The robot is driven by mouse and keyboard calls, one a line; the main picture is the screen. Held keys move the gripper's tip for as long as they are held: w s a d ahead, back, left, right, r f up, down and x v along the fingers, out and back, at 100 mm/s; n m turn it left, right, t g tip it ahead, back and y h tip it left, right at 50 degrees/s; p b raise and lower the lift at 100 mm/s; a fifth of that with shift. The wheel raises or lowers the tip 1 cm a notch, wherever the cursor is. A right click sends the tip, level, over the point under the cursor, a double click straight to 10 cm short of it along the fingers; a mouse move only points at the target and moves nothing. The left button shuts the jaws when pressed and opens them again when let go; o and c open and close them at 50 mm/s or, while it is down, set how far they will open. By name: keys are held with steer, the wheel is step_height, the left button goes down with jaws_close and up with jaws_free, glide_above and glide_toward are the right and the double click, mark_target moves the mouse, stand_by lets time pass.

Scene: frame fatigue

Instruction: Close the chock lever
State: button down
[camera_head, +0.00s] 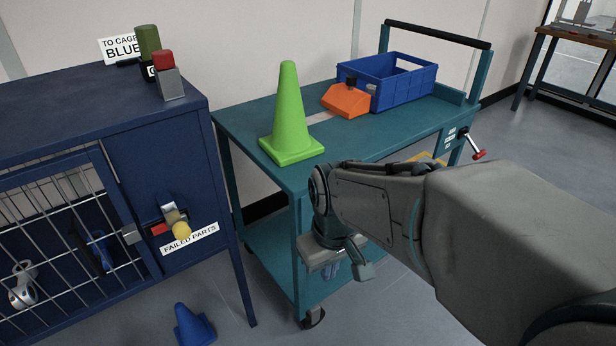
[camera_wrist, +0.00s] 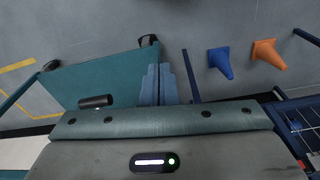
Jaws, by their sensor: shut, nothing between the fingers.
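The chock lever (camera_head: 472,146) is on the right end of the teal cart, below its push handle. It is a metal bar with a red tip, slanting down and out to the right, beside small white labels. It is not recognisable in the wrist view. My gripper (camera_head: 332,271) points down beside the front left part of the cart, well left of the lever and apart from it. Its fingers (camera_wrist: 160,84) are together and empty in the wrist view. My forearm crosses in front of the cart's right part and hides some of it.
The teal cart (camera_head: 235,121) carries a green cone (camera_head: 290,120), an orange block (camera_head: 346,101) and a blue crate (camera_head: 410,85). A blue caged cabinet (camera_head: 60,105) stands left. A blue cone (camera_head: 194,325) and an orange cone (camera_wrist: 268,54) are on the floor.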

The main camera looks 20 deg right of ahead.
steer(key=w+d+r+n+g+p, duration=0.1)
steer(key=w+d+r+n+p, duration=1)
steer(key=n, duration=0.9)
steer(key=f+b, duration=0.1)
steer(key=f, duration=0.4)
steer(key=w+f+b, duration=0.1)
steer(key=f, duration=0.8)
steer(key=shift+w+f+b, duration=0.15)
steer(key=shift+f+b, duration=0.2)
steer(key=shift+b, duration=0.05)
